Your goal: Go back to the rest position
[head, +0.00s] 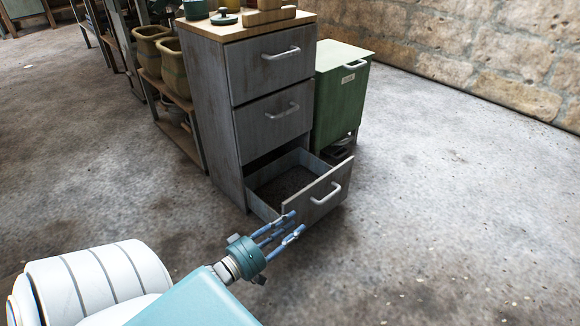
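My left gripper (290,226) is at the end of my arm coming in from the lower left. Its blue fingers are spread apart with nothing visible between them. In the picture, the fingertips lie against the left end of the front of the bottom drawer (317,196); I cannot tell whether they touch it. That drawer is pulled out of the grey cabinet (215,120) and looks empty inside. The two drawers above it are shut. My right gripper is not in view.
A green cabinet (342,97) stands right of the grey one. A low shelf with woven baskets (172,68) stands on the left. Jars and a wooden piece sit on the cabinet top (245,28). A stone wall (470,50) runs behind. The floor at right (450,220) is clear.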

